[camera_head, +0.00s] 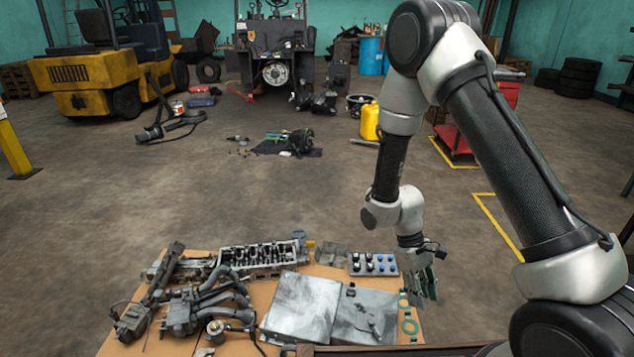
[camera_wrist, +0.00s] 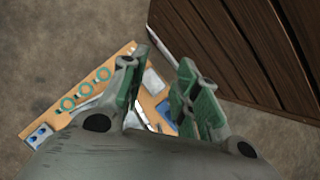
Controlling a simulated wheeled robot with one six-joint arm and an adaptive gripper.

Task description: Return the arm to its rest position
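My arm reaches down from the right side of the head view. My gripper (camera_head: 428,288) hangs over the right edge of the board, near the green rings, and points down. In the wrist view my gripper (camera_wrist: 160,95) shows two green-padded fingers spread apart. The gripper looks empty and apart from the parts on the board.
A tan board (camera_head: 262,296) holds engine parts, grey metal plates (camera_head: 303,308), a tray of blue and black pieces (camera_head: 372,264) and green rings (camera_head: 409,326). Dark wooden planks (camera_wrist: 240,45) are close in the wrist view. Open floor (camera_head: 220,200) lies beyond the board.

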